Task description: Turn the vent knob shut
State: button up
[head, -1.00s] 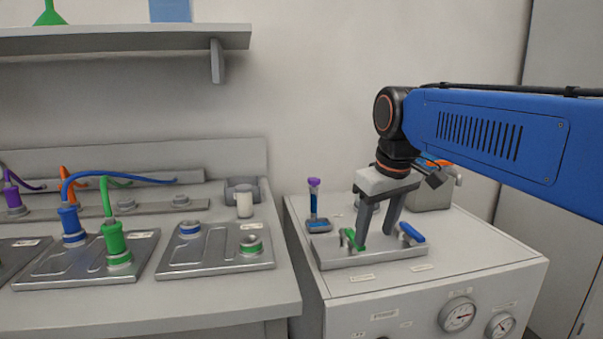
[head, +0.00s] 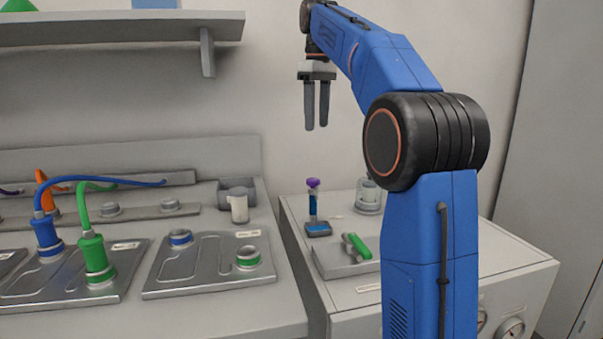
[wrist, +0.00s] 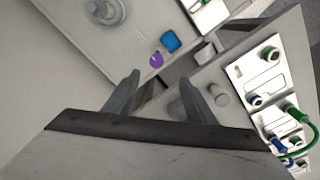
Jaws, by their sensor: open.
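My gripper (head: 316,126) is open and empty, raised in front of the wall above the right cabinet, fingers pointing down. In the wrist view my gripper (wrist: 158,78) shows two parted fingers with nothing between them. No part is clearly marked as the vent knob. On the cabinet top a purple knob (head: 313,183) tops a blue upright tube, below and apart from my gripper; the purple knob (wrist: 156,60) also shows in the wrist view. A green handle (head: 358,246) sits on a metal plate (head: 330,262). My arm hides the plate's right part, where the blue handle was visible earlier.
A round grey fixture (head: 368,196) stands behind the plate. The left bench holds metal trays (head: 212,280) with green and blue connectors and cables, and a white cylinder (head: 239,208). A shelf (head: 120,28) juts out at upper left. A gap separates bench and cabinet.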

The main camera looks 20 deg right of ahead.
aim_at(313, 179)
jog(key=f, duration=0.5)
jog(key=w+f, duration=0.1)
jog(key=f, duration=0.5)
jog(key=w+f, duration=0.1)
jog(key=f, duration=0.5)
jog(key=shift+c, duration=0.3)
jog(key=c, duration=1)
